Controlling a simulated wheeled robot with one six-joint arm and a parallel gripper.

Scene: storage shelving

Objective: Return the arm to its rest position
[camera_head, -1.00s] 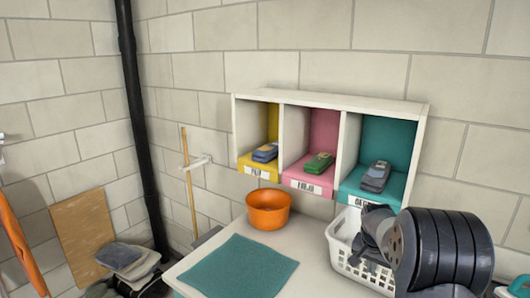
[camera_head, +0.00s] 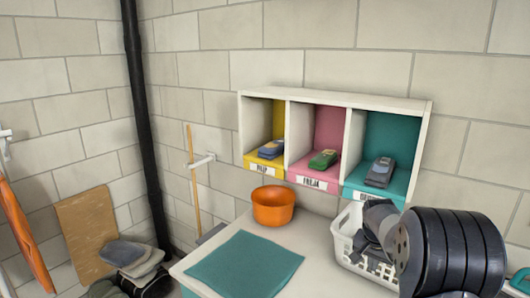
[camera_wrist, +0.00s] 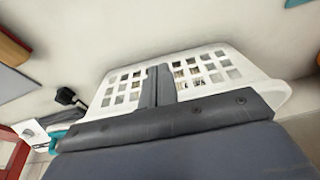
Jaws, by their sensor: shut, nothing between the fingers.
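My gripper (camera_wrist: 159,72) shows in the wrist view as two dark fingers pressed together with nothing between them. A white basket (camera_wrist: 215,62) with square holes lies behind the fingers in that view; I cannot tell how far off it is. In the head view, my dark, ribbed arm fills the lower right, in front of the right side of the white basket (camera_head: 348,243). The fingers cannot be made out in the head view. The basket holds dark grey items, partly hidden by the arm.
A white cubby shelf (camera_head: 340,97) with yellow, pink and teal compartments hangs on the wall, each holding a folded item. An orange bowl (camera_head: 272,208) and a teal mat (camera_head: 245,264) rest on the white worktop (camera_head: 318,270). Bare worktop lies between mat and basket.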

